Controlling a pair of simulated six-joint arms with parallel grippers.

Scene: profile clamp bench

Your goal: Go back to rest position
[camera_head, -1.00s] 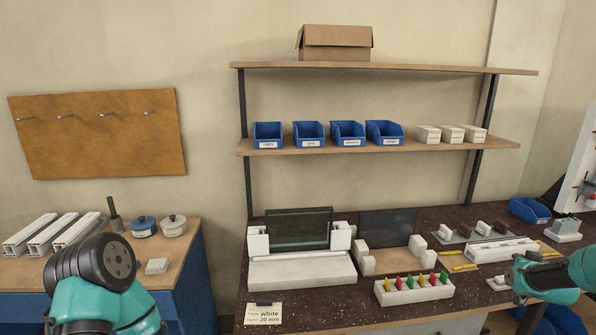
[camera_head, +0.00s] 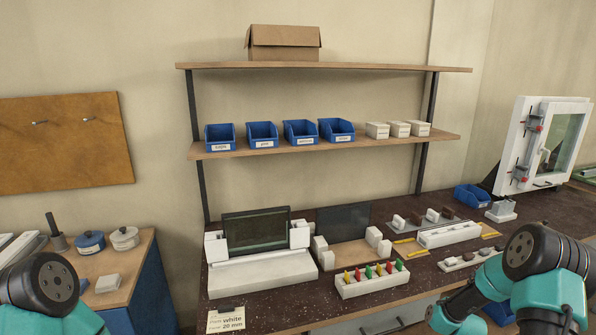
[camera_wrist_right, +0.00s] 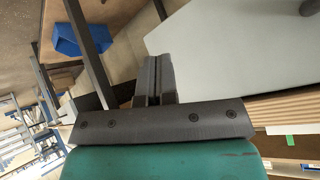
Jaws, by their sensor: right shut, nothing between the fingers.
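My right gripper (camera_wrist_right: 152,82) shows in the right wrist view with its two dark fingers together and nothing between them. In the head view my right arm (camera_head: 545,270) stands at the lower right, folded in front of the bench; its fingers are hidden there. My left arm (camera_head: 45,290) shows at the lower left corner, in front of the side cabinet. The left gripper's fingers are out of view.
The dark bench (camera_head: 290,298) bears a white fixture with a screen (camera_head: 255,230), a block with coloured clips (camera_head: 372,282) and a white profile holder (camera_head: 448,235). A window frame (camera_head: 540,145) stands at the right. Blue bins (camera_head: 300,132) line the shelf. The side cabinet (camera_head: 135,270) holds pots.

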